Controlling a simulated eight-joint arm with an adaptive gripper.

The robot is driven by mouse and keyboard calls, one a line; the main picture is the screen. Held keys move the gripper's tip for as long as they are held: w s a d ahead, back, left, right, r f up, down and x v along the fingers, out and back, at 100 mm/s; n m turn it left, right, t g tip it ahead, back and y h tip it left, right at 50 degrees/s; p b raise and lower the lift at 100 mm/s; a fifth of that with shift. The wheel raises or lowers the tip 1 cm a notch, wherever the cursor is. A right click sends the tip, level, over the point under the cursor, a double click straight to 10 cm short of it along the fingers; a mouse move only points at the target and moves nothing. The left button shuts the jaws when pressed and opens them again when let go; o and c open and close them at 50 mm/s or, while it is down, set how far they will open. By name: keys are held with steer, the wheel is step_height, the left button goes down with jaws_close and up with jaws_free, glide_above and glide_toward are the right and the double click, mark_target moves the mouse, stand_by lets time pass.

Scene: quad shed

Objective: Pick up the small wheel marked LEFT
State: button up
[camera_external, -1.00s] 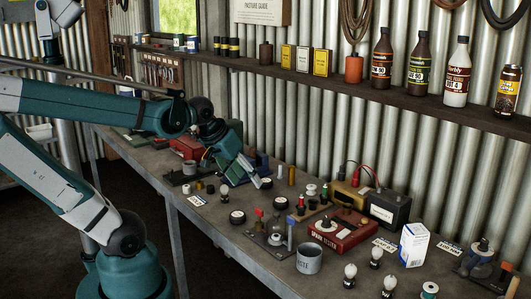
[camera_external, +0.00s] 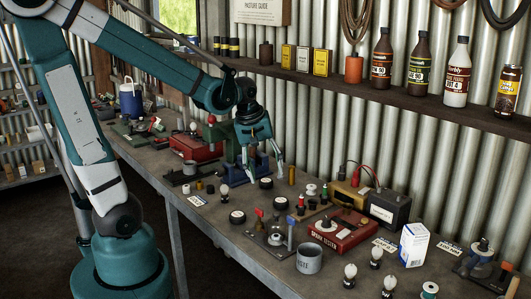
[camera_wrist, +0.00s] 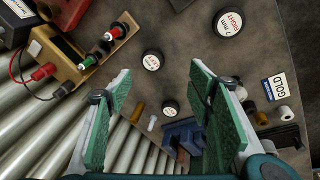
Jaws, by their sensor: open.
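My gripper (camera_external: 264,166) is open and empty, pointing down above the bench; its spread fingers also frame the wrist view (camera_wrist: 159,80). Three dark wheels with white, printed faces lie flat in the wrist view. The largest (camera_wrist: 229,22) reads RIGHT, at the top. A smaller wheel (camera_wrist: 152,61) lies between the fingertips in the picture; its print is too small to read surely. Another small wheel (camera_wrist: 170,107) lies lower, between the fingers, its print unclear. In the external view wheels show in front of the gripper (camera_external: 237,217), to its right (camera_external: 280,203) and below it (camera_external: 266,183).
A brass cylinder (camera_external: 291,175) stands close right of the gripper. A blue device (camera_wrist: 185,135) is near the fingers in the wrist view. A GOLD label (camera_wrist: 275,87) lies to the right. A red spark tester (camera_external: 343,230) and a mug (camera_external: 309,259) stand nearer the front.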

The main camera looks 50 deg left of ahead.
steer(key=w+f+n+g+p, duration=0.1)
steer(key=w+n+p, duration=0.2)
steer(key=n+g+p, duration=0.2)
steer(key=n+p, duration=0.2)
steer(key=n, duration=0.2)
glide_above(281, 200)
steer(key=shift+w+a+f, duration=0.1)
steer(key=shift+w+f, duration=0.1)
steer(key=shift+f, duration=1.05)
steer(key=shift+w+a+f, duration=0.1)
steer(key=shift+w+f, duration=0.1)
steer(key=shift+f, duration=1.15)
steer(key=shift+f, duration=1.3)
steer(key=shift+f, duration=0.15)
steer(key=shift+s+f+b, duration=0.15)
steer(key=shift+f, duration=1.1)
steer(key=shift+s+f+b, duration=0.1)
steer(key=shift+f+b, duration=0.05)
steer(key=shift+f, duration=1.05)
